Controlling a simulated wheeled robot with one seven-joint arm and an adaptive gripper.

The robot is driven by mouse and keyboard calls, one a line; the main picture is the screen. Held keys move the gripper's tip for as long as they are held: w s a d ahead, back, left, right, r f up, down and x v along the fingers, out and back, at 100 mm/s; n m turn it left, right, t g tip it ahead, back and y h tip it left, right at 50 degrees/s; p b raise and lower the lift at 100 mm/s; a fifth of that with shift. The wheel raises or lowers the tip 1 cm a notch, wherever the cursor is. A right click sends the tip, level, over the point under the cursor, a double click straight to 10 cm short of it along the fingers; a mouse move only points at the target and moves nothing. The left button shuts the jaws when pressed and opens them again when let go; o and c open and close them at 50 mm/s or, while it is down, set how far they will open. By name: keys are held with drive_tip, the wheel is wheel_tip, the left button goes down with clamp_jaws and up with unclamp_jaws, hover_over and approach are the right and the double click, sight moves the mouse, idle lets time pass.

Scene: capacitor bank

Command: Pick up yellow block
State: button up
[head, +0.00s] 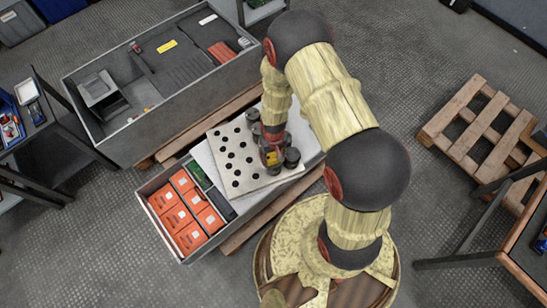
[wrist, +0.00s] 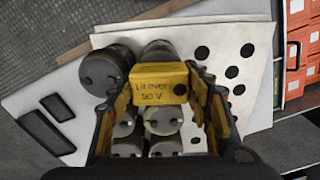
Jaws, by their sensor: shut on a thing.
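Grey cylindrical capacitors show behind and below the block in the wrist view. In the head view my gripper (head: 272,156) is over the white board with black holes (head: 232,182).
Orange boxes (head: 187,213) fill the left end of the tray that holds the board. A large grey crate (head: 125,143) stands behind it. A capacitor (head: 291,157) stands beside my gripper.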

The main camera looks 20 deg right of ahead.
sight(274, 156)
drive_tip(key=shift+c, duration=0.4)
drive_tip(key=shift+r+p, duration=0.35)
drive_tip(key=shift+r, duration=0.25)
wheel_tip(274, 156, up, 2)
drive_tip(key=shift+r+p, duration=0.25)
drive_tip(key=shift+p, duration=0.45)
drive_tip(key=s+r+p, duration=0.4)
drive_tip(key=s+r, duration=0.5)
drive_tip(key=s, duration=0.5)
drive_tip(key=shift+r+p, duration=0.15)
drive_tip(key=shift+p, duration=0.15)
